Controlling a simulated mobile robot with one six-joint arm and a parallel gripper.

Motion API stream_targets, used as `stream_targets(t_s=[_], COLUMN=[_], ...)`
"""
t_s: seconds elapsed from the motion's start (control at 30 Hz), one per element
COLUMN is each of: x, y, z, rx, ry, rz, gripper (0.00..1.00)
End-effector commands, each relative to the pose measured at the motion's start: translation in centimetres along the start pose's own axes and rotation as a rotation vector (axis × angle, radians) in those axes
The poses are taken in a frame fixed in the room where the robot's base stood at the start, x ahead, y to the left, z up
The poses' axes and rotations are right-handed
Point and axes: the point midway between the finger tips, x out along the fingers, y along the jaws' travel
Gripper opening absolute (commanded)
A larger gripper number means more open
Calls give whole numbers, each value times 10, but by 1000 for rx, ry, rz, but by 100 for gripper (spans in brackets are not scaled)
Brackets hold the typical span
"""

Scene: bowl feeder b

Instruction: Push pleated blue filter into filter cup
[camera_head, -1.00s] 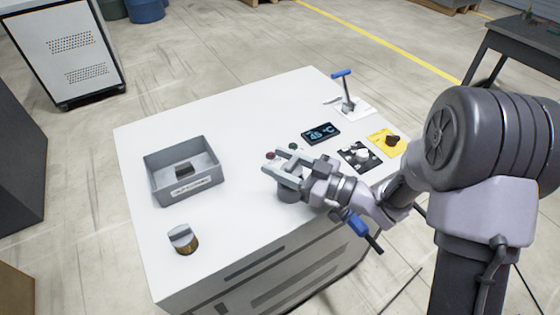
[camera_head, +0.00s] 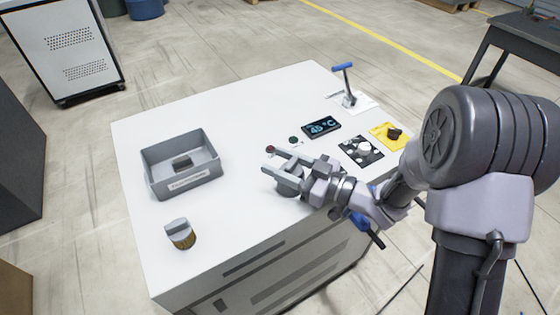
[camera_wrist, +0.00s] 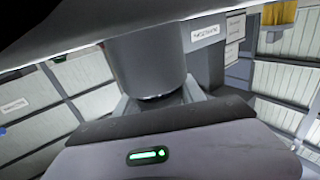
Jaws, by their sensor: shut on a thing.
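My gripper (camera_head: 277,170) is over the front right part of the white table and is shut. A plain grey cylinder (camera_head: 290,187) shows at its jaws; in the wrist view the grey cylinder (camera_wrist: 150,65) stands between the fingers. I cannot tell whether it is the filter cup or a part sitting in it, as the gripper covers its top. No blue pleats show in either view. A pleated part with a golden-brown body and grey top (camera_head: 180,235) stands at the table's front left; its pleats also show in the wrist view (camera_wrist: 280,12).
A grey labelled tray (camera_head: 185,183) with a small grey part inside stands at the left. A display (camera_head: 321,127), a knob on a yellow plate (camera_head: 391,135), a black-and-white panel (camera_head: 361,151) and a blue-handled lever (camera_head: 345,85) line the right side.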

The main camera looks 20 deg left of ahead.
Motion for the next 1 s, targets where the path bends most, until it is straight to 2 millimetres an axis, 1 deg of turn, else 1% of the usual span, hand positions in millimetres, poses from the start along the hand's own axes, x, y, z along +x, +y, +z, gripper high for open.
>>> stream_targets(t_s=[0.37, 0.4, 0.5, 0.9, 1.0], x=[0, 0, 0, 0, -3], y=[0, 0, 0, 0, 0], z=[10, 9, 9, 9, 9], rx=[0, 0, 0, 1, 1], ry=[0, 0, 0, 0, -1], rz=[0, 0, 0, 0, 1], gripper=[4, 54, 72, 72, 72])
